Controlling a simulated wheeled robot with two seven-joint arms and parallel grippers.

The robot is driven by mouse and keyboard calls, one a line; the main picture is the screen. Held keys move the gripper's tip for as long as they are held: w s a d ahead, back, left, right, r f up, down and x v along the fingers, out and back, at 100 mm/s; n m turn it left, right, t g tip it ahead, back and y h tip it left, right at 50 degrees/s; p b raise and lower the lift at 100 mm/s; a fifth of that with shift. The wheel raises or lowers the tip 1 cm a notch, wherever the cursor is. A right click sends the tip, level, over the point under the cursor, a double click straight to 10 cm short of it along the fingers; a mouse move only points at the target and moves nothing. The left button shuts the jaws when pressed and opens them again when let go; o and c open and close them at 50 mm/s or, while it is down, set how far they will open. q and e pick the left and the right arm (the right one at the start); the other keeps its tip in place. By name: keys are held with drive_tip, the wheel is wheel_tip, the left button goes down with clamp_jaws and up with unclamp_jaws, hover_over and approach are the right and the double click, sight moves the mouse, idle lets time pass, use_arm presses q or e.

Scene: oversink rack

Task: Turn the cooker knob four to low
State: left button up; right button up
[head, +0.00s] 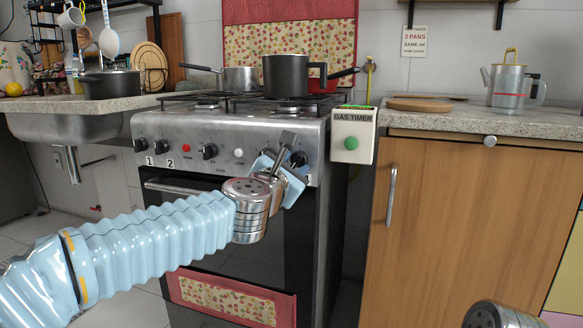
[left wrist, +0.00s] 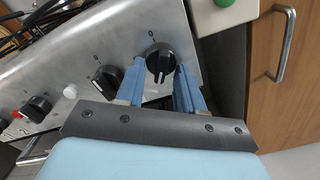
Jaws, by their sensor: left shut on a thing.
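The cooker's front panel carries a row of black knobs. Knob four (left wrist: 160,60), the rightmost one, sits between the blue fingers of my left gripper (left wrist: 160,72), which is shut on it. A "0" mark shows above this knob, and its pale pointer line faces down in the left wrist view. In the head view my left gripper (head: 283,168) is at the right end of the panel and partly hides the knob (head: 299,159) and its number label. A metal part of my right arm shows at the lower right; its gripper is out of view.
The cooker (head: 230,135) bears a black pot (head: 286,77) and a steel pan (head: 240,79), handles sticking out sideways. A gas timer (head: 353,135) hangs right of the panel. The oven door handle (head: 180,187) lies below. A wooden cabinet (head: 465,225) stands at right.

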use_arm(q)
drive_tip(key=shift+f, duration=0.1)
idle(0.3)
drive_tip(key=o, duration=1)
drive_tip(key=v, duration=1.3)
drive_tip(key=shift+s, duration=0.35)
drive_tip(key=shift+a, duration=0.1)
